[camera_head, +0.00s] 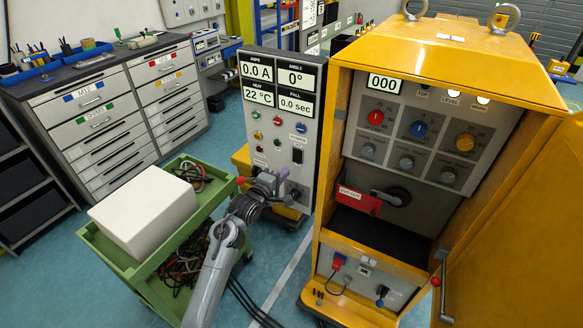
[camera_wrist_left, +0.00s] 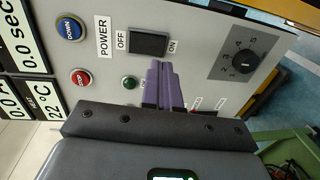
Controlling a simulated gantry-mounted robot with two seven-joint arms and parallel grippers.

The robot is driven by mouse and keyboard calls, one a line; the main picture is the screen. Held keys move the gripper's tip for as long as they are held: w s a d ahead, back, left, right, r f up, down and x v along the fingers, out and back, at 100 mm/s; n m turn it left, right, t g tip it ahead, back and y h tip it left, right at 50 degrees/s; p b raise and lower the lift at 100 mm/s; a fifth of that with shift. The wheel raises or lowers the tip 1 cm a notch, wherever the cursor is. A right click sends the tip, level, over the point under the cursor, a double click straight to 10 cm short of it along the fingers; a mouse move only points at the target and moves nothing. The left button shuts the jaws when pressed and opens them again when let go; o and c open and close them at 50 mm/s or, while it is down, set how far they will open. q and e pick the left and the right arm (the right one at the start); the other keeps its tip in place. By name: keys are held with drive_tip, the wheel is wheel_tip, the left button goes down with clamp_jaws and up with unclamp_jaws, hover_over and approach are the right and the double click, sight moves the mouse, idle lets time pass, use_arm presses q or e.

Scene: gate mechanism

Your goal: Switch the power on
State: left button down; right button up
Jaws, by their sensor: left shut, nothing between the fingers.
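The black power switch (camera_wrist_left: 148,43) shows in the wrist view with the labels POWER, OFF and ON, the last two at opposite ends. In the head view the switch (camera_head: 297,156) is small, low on the right of the grey control panel (camera_head: 292,184). I cannot tell which way it is tipped. My left gripper (camera_head: 279,178) is shut and empty in front of the panel's lower part. Its purple fingers (camera_wrist_left: 160,66) are together, their tips just below the switch in the wrist view. I cannot tell whether they touch the panel. My right gripper is not in view.
Panel displays read 0.0 A, 0°, 22 °C and 0.0 sec. A yellow cabinet (camera_head: 437,48) with knobs and an open door stands right of the panel. A green cart (camera_head: 127,268) with a white box (camera_head: 146,211) and cables stands left, beside my arm.

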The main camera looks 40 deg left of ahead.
sight(296, 162)
use_arm(q)
drive_tip(key=shift+b+x, duration=0.3)
drive_tip(key=shift+x, duration=2.6)
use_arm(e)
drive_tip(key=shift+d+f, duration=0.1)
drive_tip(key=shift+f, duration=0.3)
